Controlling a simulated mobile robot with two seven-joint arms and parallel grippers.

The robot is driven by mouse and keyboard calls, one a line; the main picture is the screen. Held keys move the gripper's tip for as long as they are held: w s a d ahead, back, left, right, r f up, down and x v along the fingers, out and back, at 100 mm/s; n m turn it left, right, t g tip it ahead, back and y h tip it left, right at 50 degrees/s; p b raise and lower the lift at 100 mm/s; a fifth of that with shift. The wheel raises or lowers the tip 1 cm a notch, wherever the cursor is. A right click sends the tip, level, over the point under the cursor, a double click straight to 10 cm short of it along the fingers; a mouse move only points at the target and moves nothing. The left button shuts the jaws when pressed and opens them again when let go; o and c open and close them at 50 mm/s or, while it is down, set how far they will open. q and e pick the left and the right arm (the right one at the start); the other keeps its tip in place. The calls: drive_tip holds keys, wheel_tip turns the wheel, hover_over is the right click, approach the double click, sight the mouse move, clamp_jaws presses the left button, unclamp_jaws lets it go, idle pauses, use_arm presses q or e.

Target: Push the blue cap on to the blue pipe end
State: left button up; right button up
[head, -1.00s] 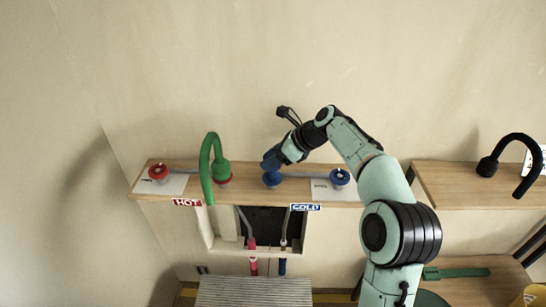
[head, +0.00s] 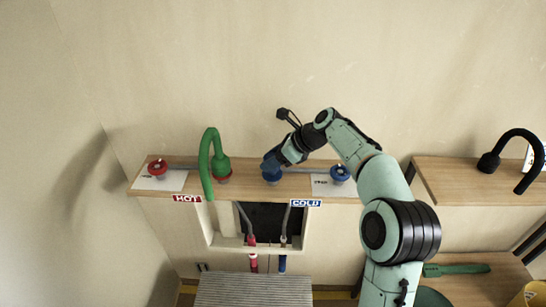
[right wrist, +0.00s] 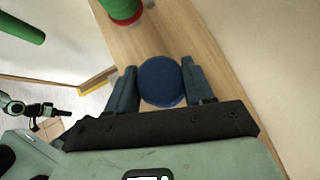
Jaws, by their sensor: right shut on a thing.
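My right gripper (head: 271,164) is on the wooden shelf at the COLD side, pointing down. Its fingers stand on both sides of the round dark blue cap (right wrist: 161,82) in the right wrist view and are shut on it. In the head view a blue round piece (head: 272,177) shows just under the fingertips, at the left end of the grey cold pipe. I cannot tell cap from pipe end there, nor how far the cap sits on it, as the fingers and cap cover the pipe end.
A green curved spout (head: 206,165) stands close left of my gripper. Further left is a red valve (head: 157,168); a blue valve (head: 339,174) is to the right. The wall is close behind the shelf (head: 290,190). A black spout (head: 513,155) stands far right.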

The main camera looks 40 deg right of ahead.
use_arm(q)
drive_tip(key=shift+s+f+b, duration=0.4)
drive_tip(key=shift+s+f, duration=0.05)
drive_tip(key=shift+f, duration=0.05)
use_arm(e)
drive_tip(key=shift+f, duration=1.2)
drive_tip(key=o, duration=1.4)
drive_tip(key=shift+o, duration=0.2)
drive_tip(key=shift+r, duration=0.1)
use_arm(q)
drive_tip(key=shift+w+r, duration=0.1)
use_arm(e)
drive_tip(key=shift+r+p, duration=0.5)
drive_tip(key=shift+r, duration=0.15)
drive_tip(key=shift+r+p, duration=1.15)
drive_tip(key=shift+r, duration=0.55)
drive_tip(key=shift+w+r, duration=0.1)
drive_tip(key=shift+r, duration=1.1)
use_arm(q)
drive_tip(key=w+r, duration=0.4)
drive_tip(key=w, duration=0.1)
drive_tip(key=shift+r+t, duration=0.3)
